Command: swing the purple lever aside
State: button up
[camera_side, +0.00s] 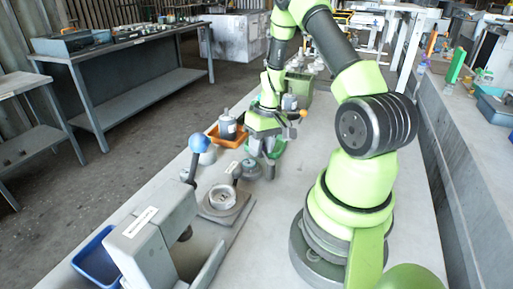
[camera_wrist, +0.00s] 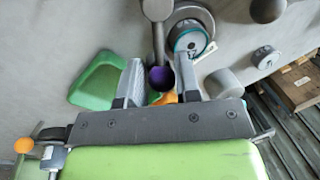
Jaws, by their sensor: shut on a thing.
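The purple lever shows in the wrist view as a grey rod ending in a purple knob (camera_wrist: 161,78). The rod runs up the picture from the knob to a round grey part (camera_wrist: 157,9) at the top edge. My gripper (camera_wrist: 160,72) has one finger on each side of the knob and is shut on the lever. The purple knob cannot be made out there.
A green tray (camera_wrist: 92,92) lies left of my fingers; a teal-ringed round part (camera_wrist: 188,38) is close at upper right. In the side view, an orange bin (camera_side: 214,137), a blue-knobbed lever (camera_side: 199,143) and a grey machine (camera_side: 150,225) stand nearby.

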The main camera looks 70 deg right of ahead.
jog(key=s+m, duration=0.1)
jog(key=m, duration=0.1)
jog(key=s+d+m, duration=0.1)
jog(key=m, duration=0.1)
jog(key=shift+d+m+t+h, duration=0.1)
jog(key=shift+m+t+h, duration=0.2)
jog(key=m, duration=0.1)
jog(key=s+m, duration=0.1)
jog(key=m, duration=0.1)
jog(key=s+m, duration=0.1)
jog(key=m, duration=0.1)
jog(key=shift+s+d+t+h, duration=0.1)
jog(key=shift+d+t+h, duration=0.2)
jog(key=shift+h, duration=0.1)
jog(key=shift+m, duration=0.3)
jog(key=o, duration=0.8)
jog(key=shift+o, duration=0.2)
jog(key=shift+s+d+r, duration=0.1)
jog(key=shift+r, duration=0.55)
notch_tip(320, 180, up, 8)
jog(key=s, duration=0.1)
jog(key=shift+s+r, duration=0.2)
jog(key=shift+s, duration=0.2)
